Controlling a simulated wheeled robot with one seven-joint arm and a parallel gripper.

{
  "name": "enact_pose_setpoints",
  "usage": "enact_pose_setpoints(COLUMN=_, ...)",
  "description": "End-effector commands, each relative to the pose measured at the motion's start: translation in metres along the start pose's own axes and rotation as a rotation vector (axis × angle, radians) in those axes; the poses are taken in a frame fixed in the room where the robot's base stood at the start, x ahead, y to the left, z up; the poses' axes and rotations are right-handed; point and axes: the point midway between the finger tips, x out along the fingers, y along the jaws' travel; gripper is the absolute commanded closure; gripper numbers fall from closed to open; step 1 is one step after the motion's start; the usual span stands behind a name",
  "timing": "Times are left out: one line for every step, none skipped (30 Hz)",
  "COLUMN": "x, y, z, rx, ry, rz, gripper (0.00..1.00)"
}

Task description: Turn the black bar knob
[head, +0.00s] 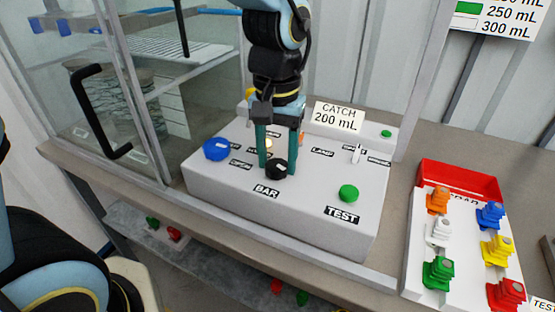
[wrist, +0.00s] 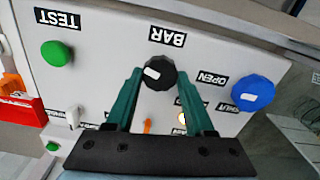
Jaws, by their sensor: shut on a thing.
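The black bar knob (head: 276,170) sits on the white control box (head: 225,192), just behind the BAR label (head: 266,190). In the wrist view the knob (wrist: 159,73) shows a short white mark on its face. My gripper (head: 278,164) reaches down from above, with one green finger on each side of the knob. In the wrist view the fingertips (wrist: 160,80) flank it, and my gripper is shut on it. The fingers hide part of its sides in the head view.
A blue knob (head: 216,149) is left of my gripper. A green TEST button (head: 348,193) and a small white switch (head: 356,154) are to the right. A lamp (wrist: 182,118) glows behind the knob. Coloured connectors stand on a white panel (head: 413,275). A glass cabinet with a black handle (head: 84,110) is left.

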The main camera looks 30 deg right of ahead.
Motion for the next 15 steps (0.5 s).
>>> enact_pose_setpoints(x=0.0007, y=-0.0001, z=0.0001, rx=-0.042, ry=0.000, rz=0.000, gripper=1.00)
enact_pose_setpoints(x=0.0007, y=-0.0002, z=0.0001, rx=-0.071, ry=0.000, rz=0.000, gripper=1.00)
enact_pose_setpoints(x=0.0006, y=-0.0004, z=0.0001, rx=-0.108, ry=0.000, rz=-0.001, gripper=1.00)
enact_pose_setpoints(x=0.0006, y=-0.0005, z=0.0001, rx=-0.137, ry=0.000, rz=-0.001, gripper=1.00)
enact_pose_setpoints(x=0.0006, y=-0.0005, z=0.0001, rx=-0.166, ry=0.000, rz=-0.001, gripper=1.00)
enact_pose_setpoints(x=0.0006, y=-0.0005, z=0.0001, rx=-0.203, ry=0.000, rz=-0.001, gripper=1.00)
enact_pose_setpoints(x=0.0006, y=-0.0005, z=0.0001, rx=-0.232, ry=0.000, rz=-0.001, gripper=1.00)
enact_pose_setpoints(x=0.0006, y=-0.0004, z=0.0001, rx=-0.260, ry=0.000, rz=-0.001, gripper=1.00)
enact_pose_setpoints(x=0.0006, y=-0.0004, z=0.0001, rx=-0.298, ry=0.000, rz=-0.001, gripper=1.00)
enact_pose_setpoints(x=0.0006, y=-0.0005, z=0.0001, rx=-0.326, ry=0.000, rz=0.000, gripper=1.00)
enact_pose_setpoints(x=0.0005, y=-0.0006, z=0.0001, rx=-0.355, ry=0.000, rz=0.000, gripper=1.00)
enact_pose_setpoints(x=0.0005, y=-0.0007, z=0.0000, rx=-0.393, ry=0.000, rz=0.000, gripper=1.00)
enact_pose_setpoints(x=0.0005, y=-0.0008, z=0.0001, rx=-0.422, ry=0.000, rz=0.000, gripper=1.00)
enact_pose_setpoints(x=0.0004, y=-0.0009, z=0.0001, rx=-0.450, ry=0.000, rz=0.000, gripper=1.00)
enact_pose_setpoints(x=0.0004, y=-0.0008, z=0.0002, rx=-0.488, ry=0.000, rz=0.000, gripper=1.00)
